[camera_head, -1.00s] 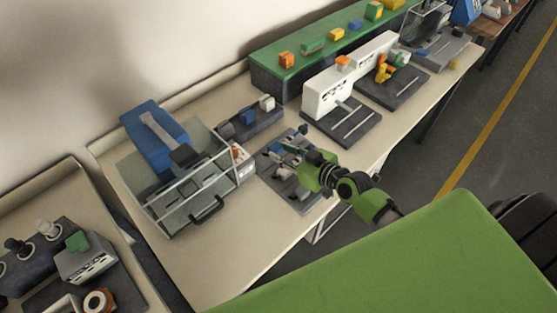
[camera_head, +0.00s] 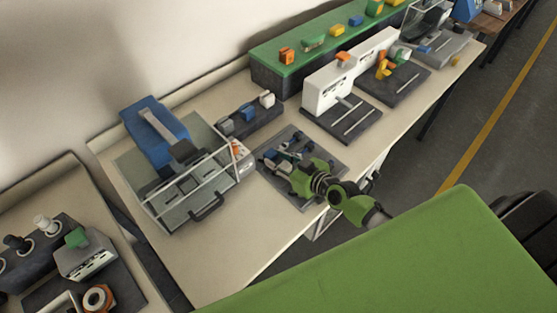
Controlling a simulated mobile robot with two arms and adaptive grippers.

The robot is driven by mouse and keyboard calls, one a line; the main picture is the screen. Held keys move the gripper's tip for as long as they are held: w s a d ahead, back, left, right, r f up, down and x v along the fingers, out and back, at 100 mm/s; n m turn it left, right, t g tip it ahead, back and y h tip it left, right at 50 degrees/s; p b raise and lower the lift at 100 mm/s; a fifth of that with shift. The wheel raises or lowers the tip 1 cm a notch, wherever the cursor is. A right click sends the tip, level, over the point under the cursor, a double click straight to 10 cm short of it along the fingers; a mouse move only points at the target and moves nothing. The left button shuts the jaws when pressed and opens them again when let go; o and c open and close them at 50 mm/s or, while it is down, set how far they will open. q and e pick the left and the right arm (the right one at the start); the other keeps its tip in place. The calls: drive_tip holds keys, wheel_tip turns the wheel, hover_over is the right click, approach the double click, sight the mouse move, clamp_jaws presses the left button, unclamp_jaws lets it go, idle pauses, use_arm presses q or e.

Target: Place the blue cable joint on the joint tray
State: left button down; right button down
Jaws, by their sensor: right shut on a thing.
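My right gripper (camera_head: 285,163), green and dark, reaches in from the lower right, low over a dark grey tray (camera_head: 330,157) on the bench. It is shut on a small part that its own fingers mostly hide, so I cannot tell the part's colour. Small blue and pale parts show on the tray beside the fingers, partly covered by them. A blue block (camera_head: 247,112) sits in the middle of a dark rack behind the tray, between a grey block (camera_head: 225,126) and a white block (camera_head: 267,98). I cannot tell which blue part is the cable joint. My left gripper is out of view.
A clear-walled machine (camera_head: 185,190) with a blue top stands left of the tray. A white machine (camera_head: 325,88) on a dark plate stands to the right. A green-topped shelf (camera_head: 270,65) runs behind. Bare bench lies in front of the tray.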

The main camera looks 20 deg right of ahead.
drive_tip(key=shift+s+f, duration=0.35)
drive_tip(key=shift+f, duration=0.15)
drive_tip(key=c, duration=1.6)
unclamp_jaws()
drive_tip(key=shift+a+f, duration=0.1)
drive_tip(key=shift+f, duration=0.05)
drive_tip(key=shift+s+f, duration=0.1)
drive_tip(key=shift+a, duration=0.1)
drive_tip(key=shift+r+p, duration=0.35)
drive_tip(key=shift+r, duration=0.1)
drive_tip(key=shift+s+r, duration=0.1)
drive_tip(key=v, duration=1)
drive_tip(key=shift+d+r+b, duration=0.35)
drive_tip(key=shift+r, duration=0.05)
drive_tip(key=shift+s+d+r, duration=0.15)
drive_tip(key=shift+s+r, duration=0.2)
drive_tip(key=shift+s, duration=0.1)
